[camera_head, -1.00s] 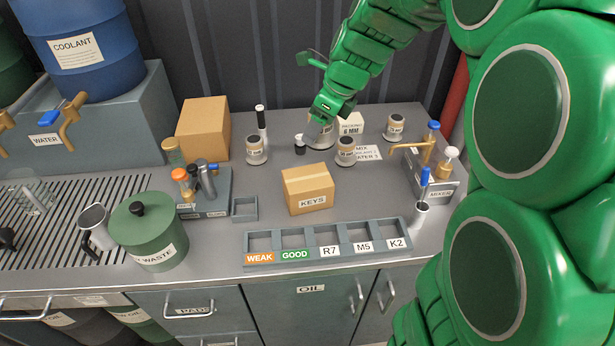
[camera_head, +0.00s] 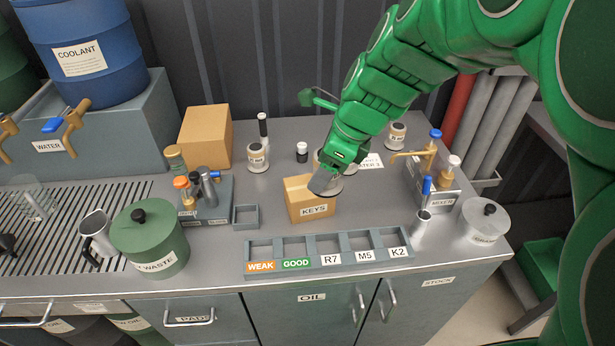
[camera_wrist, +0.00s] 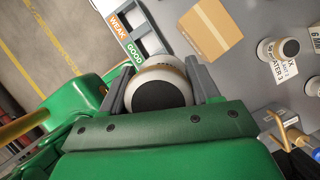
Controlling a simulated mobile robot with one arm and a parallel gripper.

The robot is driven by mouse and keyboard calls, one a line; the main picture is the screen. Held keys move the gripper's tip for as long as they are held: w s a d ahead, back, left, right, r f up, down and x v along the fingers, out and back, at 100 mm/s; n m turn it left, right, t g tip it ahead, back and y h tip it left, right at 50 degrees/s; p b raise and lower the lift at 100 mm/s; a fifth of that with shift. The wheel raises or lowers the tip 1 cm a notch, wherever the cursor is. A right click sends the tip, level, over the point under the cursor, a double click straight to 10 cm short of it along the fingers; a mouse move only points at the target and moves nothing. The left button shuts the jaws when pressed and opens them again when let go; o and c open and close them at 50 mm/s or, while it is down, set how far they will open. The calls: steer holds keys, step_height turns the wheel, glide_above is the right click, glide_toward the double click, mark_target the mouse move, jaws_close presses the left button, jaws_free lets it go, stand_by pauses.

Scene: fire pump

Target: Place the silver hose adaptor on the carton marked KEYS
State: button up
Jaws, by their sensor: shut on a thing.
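The carton marked KEYS (camera_head: 307,209) is a small tan box on the counter behind the label rack. Its taped top also shows in the wrist view (camera_wrist: 211,27). My gripper (camera_head: 333,172) is shut on the silver hose adaptor (camera_head: 324,184), a round silver-grey piece. In the wrist view the adaptor (camera_wrist: 158,88) sits between the two grey fingers, with a dark round end and a pale rim. In the head view it overlaps the carton's upper right part and hides some of its top. I cannot tell whether it touches the carton.
The rack (camera_head: 328,247) with WEAK, GOOD, R7, M5 and K2 bays lies in front. The mixer unit (camera_head: 437,185) is to the right, the green waste bin (camera_head: 150,240) to the left.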

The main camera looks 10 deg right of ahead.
steer(key=w+f, duration=0.2)
steer(key=w, duration=0.1)
steer(key=w+a+f, duration=0.1)
steer(key=w+f, duration=0.2)
steer(key=w, duration=0.1)
steer(key=w+f, duration=0.2)
steer(key=w, duration=0.2)
steer(key=shift+w+a+f, duration=0.1)
steer(key=shift+a+f, duration=0.3)
steer(key=shift+w+a+f, duration=0.1)
steer(key=shift+w+f, duration=0.55)
steer(key=shift+f, duration=0.15)
steer(key=shift+w+f, duration=0.1)
steer(key=shift+f, duration=1.45)
steer(key=shift+f, duration=0.15)
steer(key=o, duration=1.3)
